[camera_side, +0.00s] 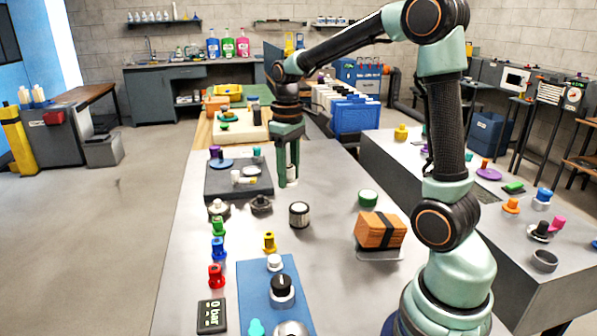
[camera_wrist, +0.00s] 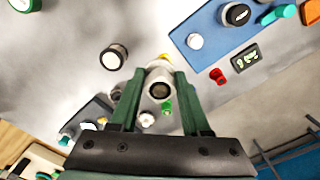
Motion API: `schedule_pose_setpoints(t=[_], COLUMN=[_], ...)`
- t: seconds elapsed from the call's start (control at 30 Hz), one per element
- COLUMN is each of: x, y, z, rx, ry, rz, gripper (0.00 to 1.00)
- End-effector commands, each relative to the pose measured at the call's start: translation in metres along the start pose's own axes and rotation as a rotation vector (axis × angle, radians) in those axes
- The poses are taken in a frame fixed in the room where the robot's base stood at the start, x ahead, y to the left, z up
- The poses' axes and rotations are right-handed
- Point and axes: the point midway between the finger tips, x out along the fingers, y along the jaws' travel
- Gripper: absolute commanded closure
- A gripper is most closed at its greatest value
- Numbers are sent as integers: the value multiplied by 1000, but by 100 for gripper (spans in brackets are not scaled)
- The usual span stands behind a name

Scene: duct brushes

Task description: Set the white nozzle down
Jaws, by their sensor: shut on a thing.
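The white nozzle (camera_wrist: 160,74) is between the two green fingers of my gripper (camera_wrist: 158,100) in the wrist view, its dark round bore facing the camera. In the side view my gripper (camera_side: 288,178) points down over the grey metal bench, to the right of the dark tray. The fingers are shut on the nozzle, which is mostly hidden by them there. Whether its lower end touches the bench is hard to tell.
The dark tray (camera_side: 224,190) holds small white parts and discs. Two knobs (camera_side: 261,205) and a black-and-white cylinder (camera_side: 299,214) stand in front. A blue panel (camera_side: 252,297), red fitting (camera_side: 217,276) and strapped orange block (camera_side: 380,231) are nearer. Bare bench lies right of my gripper.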

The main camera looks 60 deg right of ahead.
Motion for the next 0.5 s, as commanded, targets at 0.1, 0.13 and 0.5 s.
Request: schedule_pose_setpoints(t=[0.1,0.13,0.5], x=[-2,-3,56], y=[31,36,46], z=[-2,-3,-2], rx=[4,4,-2], ry=[-2,-1,-7], rz=[-1,0,-3], gripper=[100,100,100])
